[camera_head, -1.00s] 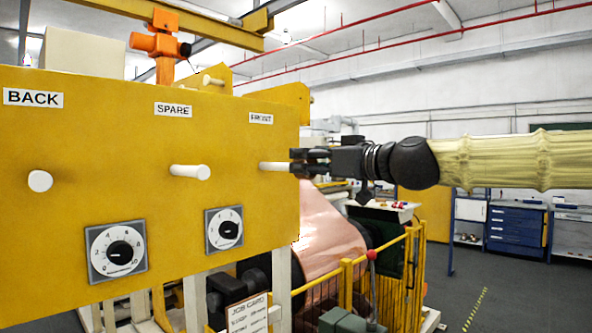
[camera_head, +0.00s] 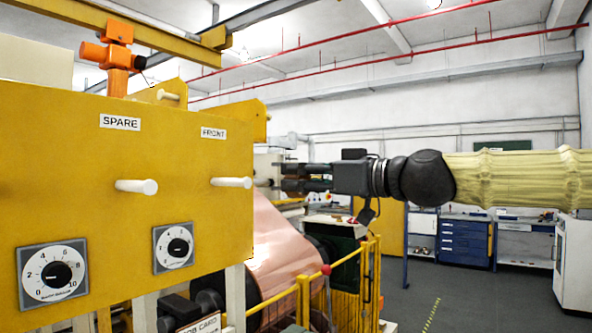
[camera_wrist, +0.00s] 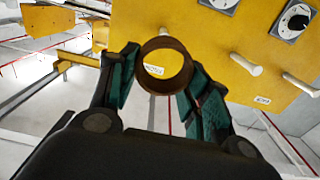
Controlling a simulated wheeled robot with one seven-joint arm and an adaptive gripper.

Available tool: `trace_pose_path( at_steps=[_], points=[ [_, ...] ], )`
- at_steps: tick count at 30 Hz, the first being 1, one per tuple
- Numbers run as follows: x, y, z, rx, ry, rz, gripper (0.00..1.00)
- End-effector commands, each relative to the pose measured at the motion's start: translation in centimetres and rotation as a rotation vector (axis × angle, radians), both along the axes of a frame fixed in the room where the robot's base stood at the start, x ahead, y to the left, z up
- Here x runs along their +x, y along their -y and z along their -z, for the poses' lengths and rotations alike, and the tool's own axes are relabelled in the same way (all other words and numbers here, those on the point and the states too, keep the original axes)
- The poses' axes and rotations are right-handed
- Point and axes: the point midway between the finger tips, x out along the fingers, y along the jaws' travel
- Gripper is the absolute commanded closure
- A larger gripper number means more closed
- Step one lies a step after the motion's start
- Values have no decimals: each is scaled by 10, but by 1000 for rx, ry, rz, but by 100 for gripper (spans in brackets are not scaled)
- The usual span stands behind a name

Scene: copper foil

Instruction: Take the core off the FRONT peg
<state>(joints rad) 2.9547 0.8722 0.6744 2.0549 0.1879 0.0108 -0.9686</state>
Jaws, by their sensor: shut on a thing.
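The FRONT peg (camera_head: 231,182) is a bare white peg under the FRONT label (camera_head: 213,133) on the yellow panel (camera_head: 120,210). My gripper (camera_head: 285,177) is to the right of that peg, apart from it, with its fingers pointing left. In the wrist view, my gripper (camera_wrist: 160,75) is shut on a brown ring-shaped core (camera_wrist: 166,91), held between the two green finger pads. The core's open bore faces the camera, and a white label on the panel shows through it. In the head view the core is hardly distinguishable between the fingers.
The SPARE peg (camera_head: 136,186) is bare, left of the FRONT peg. Two dials (camera_head: 53,273) (camera_head: 174,247) sit below. A copper foil roll (camera_head: 283,250) and a yellow guard rail (camera_head: 345,275) stand below my gripper. Open floor lies to the right.

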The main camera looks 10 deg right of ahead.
Motion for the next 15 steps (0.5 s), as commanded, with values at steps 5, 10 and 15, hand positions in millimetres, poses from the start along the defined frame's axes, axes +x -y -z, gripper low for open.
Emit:
trace_pose_path(
  at_steps=[5,10,15],
  points=[
    [-7,6,-4,1,-1,-2,62],
    [-11,10,-3,1,1,-2,62],
    [-13,11,-2,1,1,-2,62]
  ],
)
